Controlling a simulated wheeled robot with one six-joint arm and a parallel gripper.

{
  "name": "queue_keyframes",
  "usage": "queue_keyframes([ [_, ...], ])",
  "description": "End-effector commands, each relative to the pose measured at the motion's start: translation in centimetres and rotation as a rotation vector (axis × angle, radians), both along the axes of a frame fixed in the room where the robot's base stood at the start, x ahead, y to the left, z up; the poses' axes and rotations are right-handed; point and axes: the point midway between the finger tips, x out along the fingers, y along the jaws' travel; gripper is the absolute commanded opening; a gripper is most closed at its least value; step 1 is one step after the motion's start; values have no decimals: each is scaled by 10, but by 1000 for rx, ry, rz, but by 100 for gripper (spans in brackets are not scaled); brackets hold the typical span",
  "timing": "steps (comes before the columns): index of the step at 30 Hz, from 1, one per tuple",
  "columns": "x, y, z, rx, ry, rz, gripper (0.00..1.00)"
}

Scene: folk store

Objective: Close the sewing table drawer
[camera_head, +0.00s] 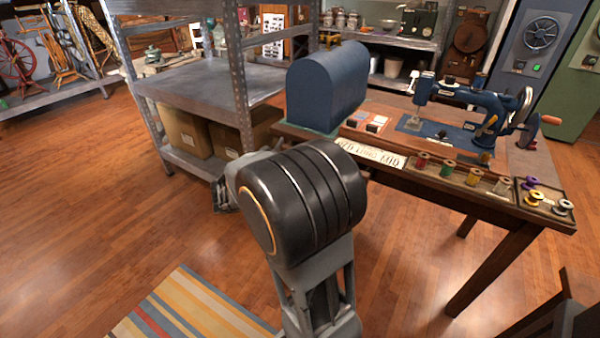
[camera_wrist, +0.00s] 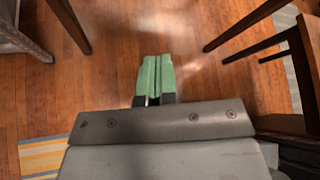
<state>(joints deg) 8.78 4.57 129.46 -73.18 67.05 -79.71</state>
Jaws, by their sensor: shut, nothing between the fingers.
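The wooden sewing table (camera_head: 497,262) stands at the right in the head view, with a blue sewing machine (camera_head: 463,95) on top. My arm covers the table's near left part. I cannot make out the drawer or how far it is open. My gripper (camera_wrist: 158,62) shows in the wrist view as two green fingers pressed together over the wood floor, with nothing between them. It touches nothing that I can see. In the head view the fingers are not visible behind my arm.
A blue domed case (camera_head: 325,88), spools and trays sit on the tabletop. A metal shelf (camera_head: 190,80) with cardboard boxes (camera_head: 184,130) stands behind left. A striped rug (camera_head: 190,308) lies in front. Dark wooden furniture (camera_wrist: 300,50) is at right in the wrist view. The left floor is clear.

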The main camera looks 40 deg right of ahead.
Motion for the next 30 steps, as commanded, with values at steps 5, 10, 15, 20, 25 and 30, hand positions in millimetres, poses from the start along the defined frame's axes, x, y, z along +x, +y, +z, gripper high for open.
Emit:
queue_keyframes([
  [5, 46, -34, -35, -277, 536, 305, 0],
  [10, 77, -45, -49, -451, 857, 453, 0],
  [15, 91, -53, -54, -529, 993, 504, 0],
  [20, 98, -73, -56, -541, 1012, 509, 0],
  [25, 106, -105, -57, -540, 1010, 509, 0],
  [30, 113, -135, -56, -540, 1009, 510, 0],
])
